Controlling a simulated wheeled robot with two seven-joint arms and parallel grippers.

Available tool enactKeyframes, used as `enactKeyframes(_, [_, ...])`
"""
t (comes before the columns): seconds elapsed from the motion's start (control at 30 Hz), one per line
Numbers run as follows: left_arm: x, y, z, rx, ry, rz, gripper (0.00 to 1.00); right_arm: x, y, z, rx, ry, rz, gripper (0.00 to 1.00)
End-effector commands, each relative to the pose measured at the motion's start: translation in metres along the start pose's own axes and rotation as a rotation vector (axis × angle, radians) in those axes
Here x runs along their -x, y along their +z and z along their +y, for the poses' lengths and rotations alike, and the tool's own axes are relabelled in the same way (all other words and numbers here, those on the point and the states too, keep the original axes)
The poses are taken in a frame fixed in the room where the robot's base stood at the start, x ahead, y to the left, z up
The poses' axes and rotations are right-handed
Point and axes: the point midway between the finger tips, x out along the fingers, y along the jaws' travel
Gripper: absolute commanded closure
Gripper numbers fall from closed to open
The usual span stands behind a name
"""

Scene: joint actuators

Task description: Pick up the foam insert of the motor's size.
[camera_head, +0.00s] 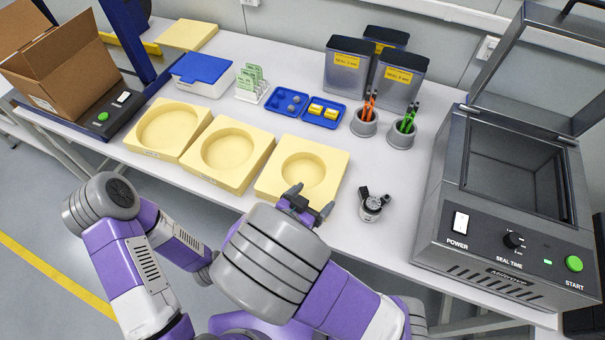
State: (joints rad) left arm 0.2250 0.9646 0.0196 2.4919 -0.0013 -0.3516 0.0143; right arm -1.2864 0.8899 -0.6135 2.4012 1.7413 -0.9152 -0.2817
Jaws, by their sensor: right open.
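Three yellow foam inserts lie in a row along the front of the table: the left one (187,113) has the widest round hollow, the middle one (261,140) a smaller one, the right one (336,164) the smallest. A small grey and black motor (372,206) stands on the table to the right of them. My right gripper (310,200) is open, at the front edge of the right insert in the picture; whether it touches the foam I cannot tell. My left arm shows at the lower left, but its gripper is not visible.
A sealing machine (490,235) with raised lid fills the right side. Cups with orange (364,123) and green tools (401,134), blue trays (287,101) and grey bins (346,68) stand behind. An open cardboard box (65,60) is at left. Table is bare around the motor.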

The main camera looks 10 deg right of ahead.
Motion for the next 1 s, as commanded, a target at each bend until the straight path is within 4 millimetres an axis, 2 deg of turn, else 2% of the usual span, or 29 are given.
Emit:
enactKeyframes(0.37, [-0.020, -0.002, -0.007, 0.000, 0.000, 0.002, 0.57, -0.033, 0.004, 0.003, -0.003, 0.001, 0.000, 0.09])
enactKeyframes(0.7, [-0.045, -0.003, -0.017, 0.000, 0.000, 0.002, 0.57, -0.075, 0.001, 0.009, -0.002, 0.001, 0.000, 0.09])
enactKeyframes(1.0, [-0.044, -0.003, -0.016, 0.000, 0.000, 0.002, 0.57, -0.077, -0.001, 0.008, -0.001, -0.001, 0.000, 0.10])
